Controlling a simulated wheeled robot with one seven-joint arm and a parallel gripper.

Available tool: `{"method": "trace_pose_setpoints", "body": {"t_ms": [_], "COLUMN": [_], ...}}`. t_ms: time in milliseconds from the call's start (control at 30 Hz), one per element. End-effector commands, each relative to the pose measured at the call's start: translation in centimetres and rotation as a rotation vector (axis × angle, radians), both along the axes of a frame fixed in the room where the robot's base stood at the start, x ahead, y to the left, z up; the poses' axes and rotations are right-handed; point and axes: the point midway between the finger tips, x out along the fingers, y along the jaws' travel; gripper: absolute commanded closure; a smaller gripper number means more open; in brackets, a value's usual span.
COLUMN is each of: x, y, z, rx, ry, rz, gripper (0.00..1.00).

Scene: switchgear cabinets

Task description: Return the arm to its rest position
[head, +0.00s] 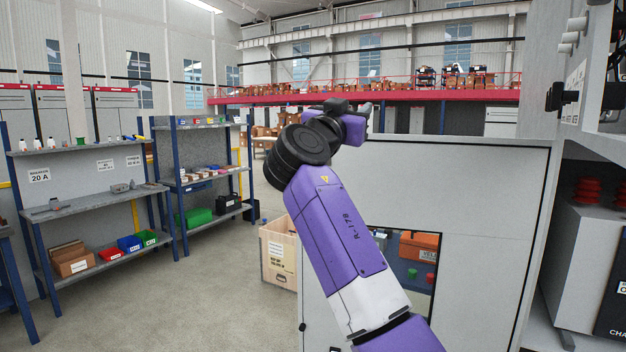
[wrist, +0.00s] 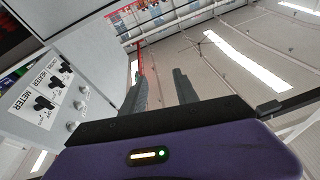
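My purple arm rises from the bottom of the head view and leans up and to the left, in front of a grey cabinet panel (head: 470,190). My gripper (head: 366,110) is at the arm's upper end, turned toward the right, and its fingers are small and partly hidden there. In the wrist view my gripper (wrist: 160,74) shows two dark fingers apart, with nothing between them. It touches nothing that I can see.
A cabinet with a black handle (head: 565,97) and an open compartment stands close at right. A labelled plate with knobs (wrist: 55,100) is at left in the wrist view. Shelves (head: 95,190) and a wooden crate (head: 278,250) stand at left. The floor (head: 200,300) between is clear.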

Motion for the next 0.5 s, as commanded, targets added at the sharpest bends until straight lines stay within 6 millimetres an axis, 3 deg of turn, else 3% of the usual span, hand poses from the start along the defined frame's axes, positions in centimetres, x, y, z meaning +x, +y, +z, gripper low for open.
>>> {"method": "trace_pose_setpoints", "body": {"t_ms": [33, 233, 367, 500], "x": [0.5, 0.3, -1.5, -4.4], "y": [0.9, 4.0, 5.3, 5.8], "z": [-3.8, -15.1, -21.9, -28.5], "rx": [-0.030, -0.134, -0.180, -0.214], "ry": [0.036, 0.121, 0.147, 0.162], "rz": [0.052, 0.240, 0.342, 0.433], "gripper": [0.64, 0.64, 0.64, 0.64]}}
